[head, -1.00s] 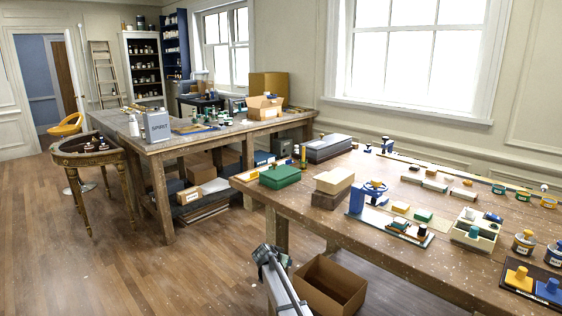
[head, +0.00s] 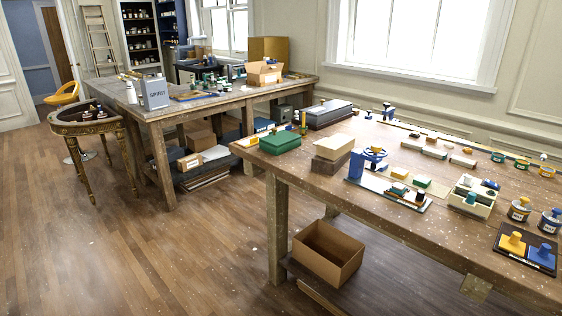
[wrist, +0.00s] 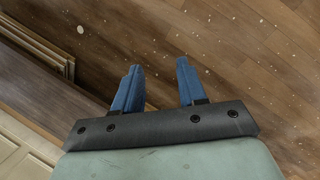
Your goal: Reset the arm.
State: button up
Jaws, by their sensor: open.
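My gripper (wrist: 157,88) shows in the wrist view with its two blue fingers apart and nothing between them. It points at a wooden floor (wrist: 230,40). My gripper and arm do not show in the head view now, so where they are relative to the tables cannot be told from there.
A second bench (head: 215,103) and a gilt console (head: 85,128) stand at back left. The floor (head: 130,250) at front left is clear.

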jog(key=s+n+g+y, duration=0.1)
jog(key=s+g, duration=0.3)
jog(key=s, duration=2)
jog(key=shift+f+g+y, duration=0.25)
jog(key=shift+g+y, duration=0.05)
jog(key=shift+y, duration=0.5)
